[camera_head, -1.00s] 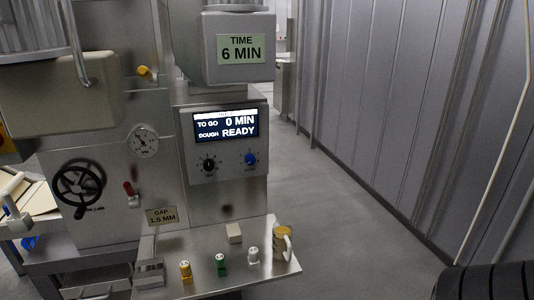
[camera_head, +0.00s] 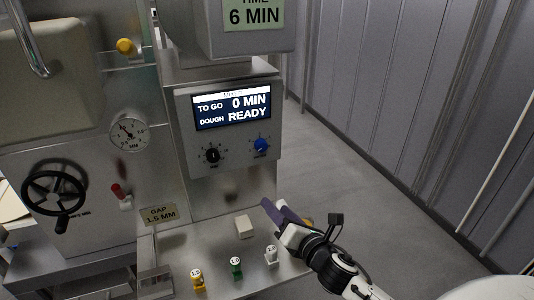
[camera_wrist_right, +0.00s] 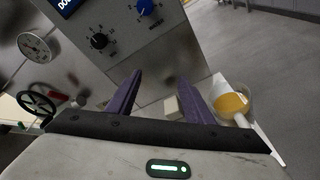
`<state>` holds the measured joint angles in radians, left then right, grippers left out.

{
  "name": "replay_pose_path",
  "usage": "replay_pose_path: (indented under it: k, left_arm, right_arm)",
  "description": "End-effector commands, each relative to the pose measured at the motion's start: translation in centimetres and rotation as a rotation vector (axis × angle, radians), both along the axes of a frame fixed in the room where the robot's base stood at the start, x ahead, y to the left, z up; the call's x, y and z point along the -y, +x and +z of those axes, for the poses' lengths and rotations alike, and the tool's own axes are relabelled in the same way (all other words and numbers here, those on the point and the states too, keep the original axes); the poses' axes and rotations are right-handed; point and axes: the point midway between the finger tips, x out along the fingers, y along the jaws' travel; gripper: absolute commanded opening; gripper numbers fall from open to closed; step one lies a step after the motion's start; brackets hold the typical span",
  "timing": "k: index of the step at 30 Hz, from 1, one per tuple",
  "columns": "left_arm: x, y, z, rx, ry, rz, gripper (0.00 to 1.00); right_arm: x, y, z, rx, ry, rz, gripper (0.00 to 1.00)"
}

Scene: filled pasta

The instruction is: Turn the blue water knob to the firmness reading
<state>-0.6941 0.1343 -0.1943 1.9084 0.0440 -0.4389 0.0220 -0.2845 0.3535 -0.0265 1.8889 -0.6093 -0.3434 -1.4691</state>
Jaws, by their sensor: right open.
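The blue water knob (camera_head: 261,146) is on the lower right of the control panel, under the lit screen (camera_head: 232,108) that reads "TO GO 0 MIN, DOUGH READY". It also shows at the top of the right wrist view (camera_wrist_right: 145,7). A black knob (camera_head: 212,155) sits to its left. My right gripper (camera_head: 272,208) is below and slightly right of the blue knob, apart from it. In the right wrist view its purple fingers (camera_wrist_right: 158,90) are spread with nothing gripped between them. The firmness reading itself I cannot make out. My left gripper is not in view.
The steel shelf below holds a pale block (camera_head: 243,226) and yellow (camera_head: 197,280), green (camera_head: 236,267) and white (camera_head: 271,254) small pieces. A cup with yellow contents (camera_wrist_right: 232,104) stands close to my right gripper. A handwheel (camera_head: 55,201) is at the left.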

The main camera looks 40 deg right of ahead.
Motion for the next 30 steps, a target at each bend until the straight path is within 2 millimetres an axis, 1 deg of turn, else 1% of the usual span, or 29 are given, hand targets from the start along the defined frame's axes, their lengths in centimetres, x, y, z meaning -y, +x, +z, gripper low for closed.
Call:
replay_pose_path:
  k: [1, 3, 6, 9, 11, 14, 21, 24, 27, 30]
  left_arm:
    - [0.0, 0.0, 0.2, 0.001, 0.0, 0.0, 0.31]
    - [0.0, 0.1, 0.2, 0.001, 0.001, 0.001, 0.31]
    - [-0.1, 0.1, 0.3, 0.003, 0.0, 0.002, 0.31]
    - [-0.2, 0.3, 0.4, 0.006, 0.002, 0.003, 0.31]
    - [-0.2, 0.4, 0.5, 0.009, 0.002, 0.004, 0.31]
    - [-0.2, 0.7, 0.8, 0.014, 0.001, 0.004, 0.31]
    - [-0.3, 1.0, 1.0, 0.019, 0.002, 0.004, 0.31]
    - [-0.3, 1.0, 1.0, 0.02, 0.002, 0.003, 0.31]
    - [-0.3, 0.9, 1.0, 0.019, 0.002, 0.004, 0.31]
    - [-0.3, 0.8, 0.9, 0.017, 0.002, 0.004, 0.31]
  right_arm:
    - [1.0, 1.2, 2.4, 0.029, -0.162, 0.015, 0.47]
    - [2.2, 2.3, 4.9, 0.054, -0.363, 0.025, 0.47]
    - [3.1, 3.2, 7.2, 0.072, -0.554, 0.028, 0.47]
    - [3.6, 3.8, 8.3, 0.078, -0.647, 0.025, 0.47]
    - [3.7, 4.3, 8.6, 0.08, -0.667, 0.024, 0.47]
    - [4.0, 5.6, 8.6, 0.081, -0.668, 0.024, 0.47]
    - [4.8, 10.0, 8.5, 0.08, -0.663, 0.023, 0.47]
    - [5.1, 11.6, 8.5, 0.079, -0.662, 0.024, 0.47]
    - [5.3, 12.8, 8.5, 0.079, -0.661, 0.024, 0.47]
    - [5.4, 13.5, 8.5, 0.078, -0.661, 0.025, 0.47]
